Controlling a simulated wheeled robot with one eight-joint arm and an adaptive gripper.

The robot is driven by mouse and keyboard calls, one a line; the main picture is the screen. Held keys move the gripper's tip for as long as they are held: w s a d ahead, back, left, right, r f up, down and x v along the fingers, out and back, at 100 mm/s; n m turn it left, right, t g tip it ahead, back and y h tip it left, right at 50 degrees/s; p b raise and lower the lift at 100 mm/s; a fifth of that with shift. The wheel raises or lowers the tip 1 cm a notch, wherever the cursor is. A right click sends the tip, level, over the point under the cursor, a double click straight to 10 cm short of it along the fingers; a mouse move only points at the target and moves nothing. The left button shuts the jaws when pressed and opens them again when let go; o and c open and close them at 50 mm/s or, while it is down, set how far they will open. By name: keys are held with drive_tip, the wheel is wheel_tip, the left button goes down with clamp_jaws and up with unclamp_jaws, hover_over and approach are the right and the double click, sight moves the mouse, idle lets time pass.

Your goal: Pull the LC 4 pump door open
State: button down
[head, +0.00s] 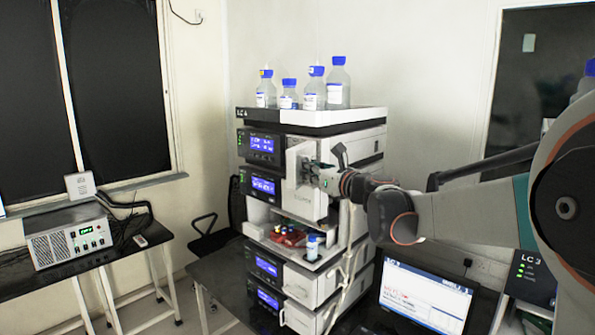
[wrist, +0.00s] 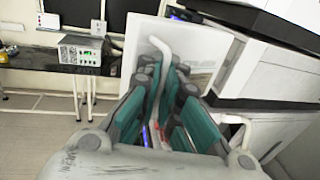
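The LC 4 stack (head: 318,130) stands at the middle of the head view. A pale door panel (head: 299,165) stands out at an angle from its upper front, right of two blue displays. In the wrist view the pale panel (wrist: 185,50) fills the area ahead of the fingers, apparently swung out from the dark-edged stack at right. My gripper (head: 318,172) is at this panel in the head view. In the wrist view its green-padded fingers (wrist: 163,72) are apart, with a white curved bar (wrist: 161,50) between their tips. I cannot tell whether the pads touch the bar.
Blue-capped bottles (head: 338,85) stand on the stack's top tray. An open bay below holds red items and a vial (head: 312,247). A laptop (head: 425,300) and the LC 3 unit (head: 531,278) are at right. A boxed instrument (head: 70,240) sits on the left bench.

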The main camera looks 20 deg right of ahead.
drive_tip(key=shift+s+d+n+g+y, duration=0.15)
drive_tip(key=shift+s+d+y, duration=0.1)
drive_tip(key=shift+d, duration=0.25)
drive_tip(key=shift+s+d+n+g+y, duration=0.1)
drive_tip(key=shift+d+n+y, duration=0.1)
drive_tip(key=shift+d, duration=0.3)
drive_tip(key=shift+s+d+n+g+y, duration=0.15)
drive_tip(key=shift+s+d+y, duration=0.1)
drive_tip(key=shift+d, duration=0.25)
drive_tip(key=c, duration=2.1)
unclamp_jaws()
drive_tip(key=shift+o, duration=0.2)
drive_tip(key=v, duration=1.2)
